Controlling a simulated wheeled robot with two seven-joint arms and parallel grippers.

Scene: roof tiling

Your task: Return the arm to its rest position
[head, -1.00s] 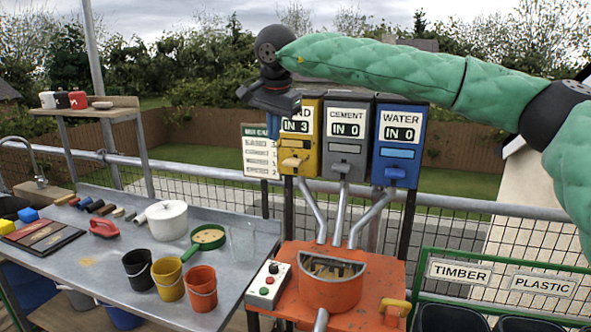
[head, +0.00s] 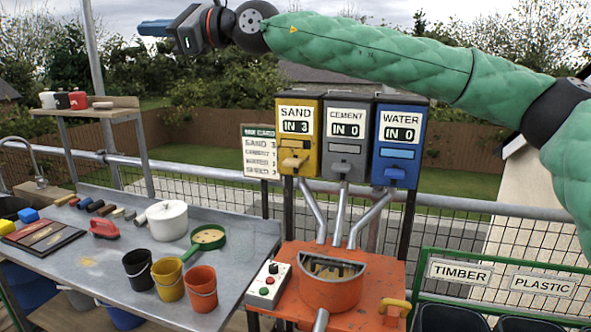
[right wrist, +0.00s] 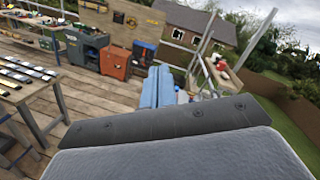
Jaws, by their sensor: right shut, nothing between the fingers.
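My right arm (head: 370,55), in a quilted green sleeve, reaches in from the right across the top of the head view. Its gripper (head: 153,28) is at the upper left, pointing left, high above the workbench and clear of everything. Its blue fingers are shut and empty. The fingers also show in the right wrist view (right wrist: 156,88), side by side beyond the dark gripper body. My left gripper is in neither view.
Sand (head: 299,150), cement (head: 346,150) and water (head: 399,145) dispensers stand above an orange mixer (head: 331,290). A metal workbench (head: 105,272) holds several buckets, a white pot (head: 167,220) and a green sieve (head: 207,238). A small raised shelf (head: 90,111) stands at the left.

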